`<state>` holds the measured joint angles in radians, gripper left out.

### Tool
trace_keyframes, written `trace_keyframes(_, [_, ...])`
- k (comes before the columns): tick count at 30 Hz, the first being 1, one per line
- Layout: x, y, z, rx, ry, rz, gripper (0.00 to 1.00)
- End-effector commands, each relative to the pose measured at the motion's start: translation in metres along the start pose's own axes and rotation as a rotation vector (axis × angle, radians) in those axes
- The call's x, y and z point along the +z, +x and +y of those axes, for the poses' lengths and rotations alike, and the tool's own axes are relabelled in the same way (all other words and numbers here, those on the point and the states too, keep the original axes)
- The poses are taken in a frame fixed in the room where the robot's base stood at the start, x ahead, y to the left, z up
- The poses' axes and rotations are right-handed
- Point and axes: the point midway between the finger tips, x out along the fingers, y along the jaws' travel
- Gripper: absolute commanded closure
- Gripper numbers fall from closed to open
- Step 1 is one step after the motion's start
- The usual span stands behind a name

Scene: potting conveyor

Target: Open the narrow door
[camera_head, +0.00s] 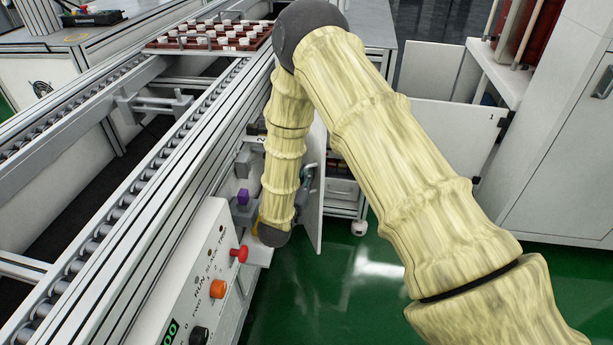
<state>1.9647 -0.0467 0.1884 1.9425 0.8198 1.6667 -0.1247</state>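A narrow white door panel (318,205) stands out from the side of the conveyor frame, seen nearly edge-on, so it appears open at an angle. My arm's sleeved forearm hangs down in front of it, and the dark wrist is low beside the panel's left face.
The control box (185,285) with a red knob (239,254) and an orange knob (217,289) lies left of the wrist. A purple block (243,197) sits in the conveyor's side. Another white door panel (440,130) stands behind my arm. Green floor (340,300) is clear below.

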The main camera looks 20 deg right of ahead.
Motion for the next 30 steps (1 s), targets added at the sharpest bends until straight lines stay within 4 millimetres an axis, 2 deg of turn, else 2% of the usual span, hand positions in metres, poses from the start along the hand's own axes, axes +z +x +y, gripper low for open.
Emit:
trace_keyframes(1, [0.0,0.0,0.0,0.0,0.0,0.0,0.8])
trace_keyframes(3, [0.0,0.0,0.0,0.0,0.0,0.0,0.68])
trace_keyframes(20, [0.001,0.003,0.004,0.001,0.001,0.0,0.68])
trace_keyframes(30, [0.002,0.029,0.036,0.003,0.002,0.001,0.68])
